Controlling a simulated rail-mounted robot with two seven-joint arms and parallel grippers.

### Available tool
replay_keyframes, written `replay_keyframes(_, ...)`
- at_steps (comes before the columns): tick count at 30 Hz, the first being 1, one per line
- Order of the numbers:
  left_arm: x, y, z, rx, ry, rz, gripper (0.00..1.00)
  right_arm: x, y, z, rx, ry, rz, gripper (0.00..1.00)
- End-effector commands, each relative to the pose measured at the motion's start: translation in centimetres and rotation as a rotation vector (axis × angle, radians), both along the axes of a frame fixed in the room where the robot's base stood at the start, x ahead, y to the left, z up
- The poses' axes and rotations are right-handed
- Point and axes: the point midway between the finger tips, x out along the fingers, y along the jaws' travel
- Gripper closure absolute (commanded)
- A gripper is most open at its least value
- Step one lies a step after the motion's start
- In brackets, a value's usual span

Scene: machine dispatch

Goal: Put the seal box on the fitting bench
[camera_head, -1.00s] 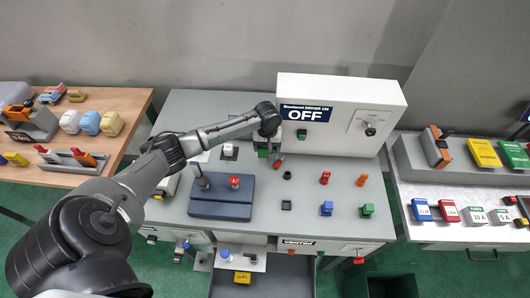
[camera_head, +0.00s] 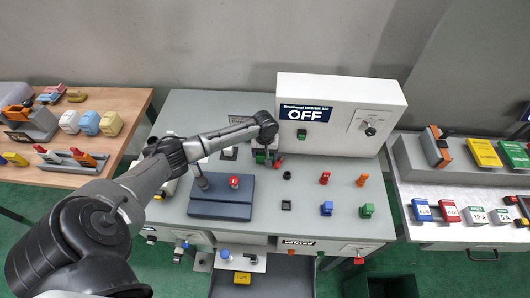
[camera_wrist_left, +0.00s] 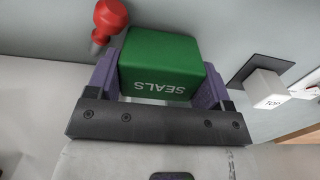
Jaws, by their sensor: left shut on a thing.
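The seal box is a green block lettered SEALS, seen in the left wrist view (camera_wrist_left: 160,65) between the purple fingers of my left gripper (camera_wrist_left: 155,85). The gripper is shut on it. In the head view my left gripper (camera_head: 266,152) is over the grey middle bench (camera_head: 330,225), in front of the white OFF panel, and mostly hides the box (camera_head: 260,157). I cannot tell whether the box touches the bench top. No label shows which bench is the fitting bench. My right gripper is out of view.
A red knob (camera_wrist_left: 110,17) stands close beside the box. The white OFF panel (camera_head: 340,115) rises behind. A dark blue block (camera_head: 221,197) with a red knob, and several small coloured pieces, stand on the bench. A wooden table (camera_head: 120,105) is left, a stocked counter (camera_head: 470,185) right.

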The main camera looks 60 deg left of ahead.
Motion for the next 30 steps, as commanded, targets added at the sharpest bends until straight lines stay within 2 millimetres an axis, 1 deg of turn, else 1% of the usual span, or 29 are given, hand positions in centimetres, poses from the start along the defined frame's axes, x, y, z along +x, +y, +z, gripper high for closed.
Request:
replay_keyframes(2, 0.0, 0.0, -0.2, -0.001, 0.001, 0.001, 0.5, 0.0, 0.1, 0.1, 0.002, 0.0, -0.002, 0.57)
replay_keyframes(3, 0.0, 0.0, -0.2, -0.001, 0.001, 0.0, 0.22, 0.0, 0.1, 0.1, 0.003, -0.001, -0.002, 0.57)
replay_keyframes(10, 0.0, 0.0, -0.2, 0.0, 0.0, 0.0, 0.01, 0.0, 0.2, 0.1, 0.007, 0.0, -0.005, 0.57)
replay_keyframes(17, 0.0, 0.0, -0.2, 0.0, 0.0, 0.0, 0.01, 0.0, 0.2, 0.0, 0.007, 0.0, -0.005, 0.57)
replay_keyframes(20, 0.0, 0.0, 0.3, 0.002, -0.001, -0.001, 0.01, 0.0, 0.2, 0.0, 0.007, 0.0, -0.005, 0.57)
replay_keyframes(23, 0.0, 0.0, 1.6, 0.001, -0.002, 0.0, 0.01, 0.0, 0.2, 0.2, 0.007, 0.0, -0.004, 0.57)
replay_keyframes(30, 0.0, 0.0, 6.1, 0.002, -0.003, -0.001, 0.01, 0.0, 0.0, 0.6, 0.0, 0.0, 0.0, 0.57)
